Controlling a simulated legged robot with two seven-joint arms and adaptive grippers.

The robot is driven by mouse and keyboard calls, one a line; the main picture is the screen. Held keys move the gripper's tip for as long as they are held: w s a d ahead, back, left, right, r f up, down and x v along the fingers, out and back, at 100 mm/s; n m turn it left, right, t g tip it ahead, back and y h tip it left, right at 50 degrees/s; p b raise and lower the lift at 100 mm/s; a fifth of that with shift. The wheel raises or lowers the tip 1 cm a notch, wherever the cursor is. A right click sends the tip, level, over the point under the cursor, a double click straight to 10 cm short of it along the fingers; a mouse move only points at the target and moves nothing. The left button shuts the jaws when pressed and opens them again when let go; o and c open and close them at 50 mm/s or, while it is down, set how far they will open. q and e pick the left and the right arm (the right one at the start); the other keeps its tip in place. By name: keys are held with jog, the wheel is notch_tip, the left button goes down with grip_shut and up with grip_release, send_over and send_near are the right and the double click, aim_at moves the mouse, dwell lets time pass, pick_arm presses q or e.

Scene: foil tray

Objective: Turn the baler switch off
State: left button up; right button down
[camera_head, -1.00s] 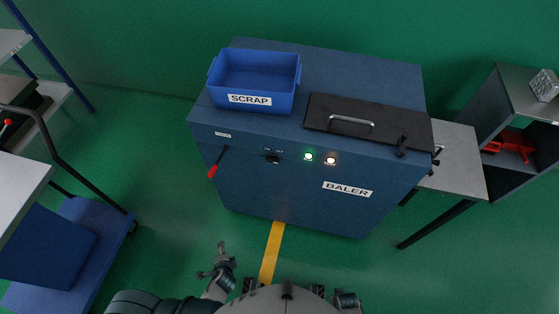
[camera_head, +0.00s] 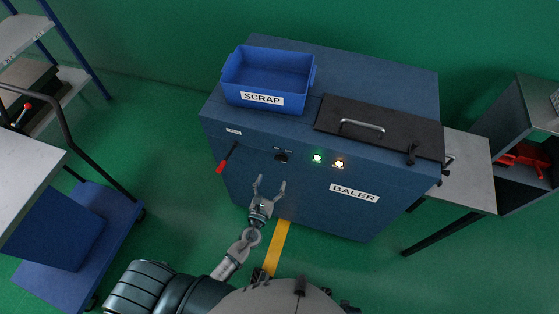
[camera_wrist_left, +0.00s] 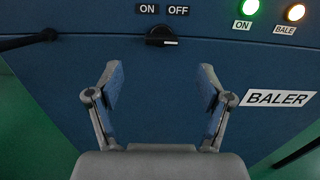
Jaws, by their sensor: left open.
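The blue baler (camera_head: 300,190) stands ahead of me. Its black rotary switch (camera_head: 282,157) is on the upper front panel. In the left wrist view the switch knob (camera_wrist_left: 161,37) sits below the ON and OFF labels, its white mark pointing right, on the OFF label's side. A green lamp (camera_wrist_left: 246,7) labelled ON and a warm-white lamp (camera_wrist_left: 294,12) labelled BALE are lit to its right. My left gripper (camera_head: 270,183) is open and empty, below the switch and apart from it; its fingers (camera_wrist_left: 160,85) frame bare panel. My right gripper is not in view.
A red-handled lever (camera_head: 226,159) hangs left of the switch. The blue SCRAP bin (camera_head: 268,76) and a black lid with a handle (camera_head: 378,128) are on top. A grey side table (camera_head: 468,170) stands right, a cart (camera_head: 100,225) left.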

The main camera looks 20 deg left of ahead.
aim_at(281, 161)
pick_arm(q)
jog(key=w, duration=0.8)
jog(key=shift+w+d, duration=0.25)
jog(key=shift+d, duration=0.15)
jog(key=shift+w+a, duration=0.2)
jog(key=shift+w, duration=0.35)
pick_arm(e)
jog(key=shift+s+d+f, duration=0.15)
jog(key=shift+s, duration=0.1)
pick_arm(q)
jog(key=shift+d, duration=0.15)
jog(key=c, duration=1.2)
jog(key=shift+o, duration=0.2)
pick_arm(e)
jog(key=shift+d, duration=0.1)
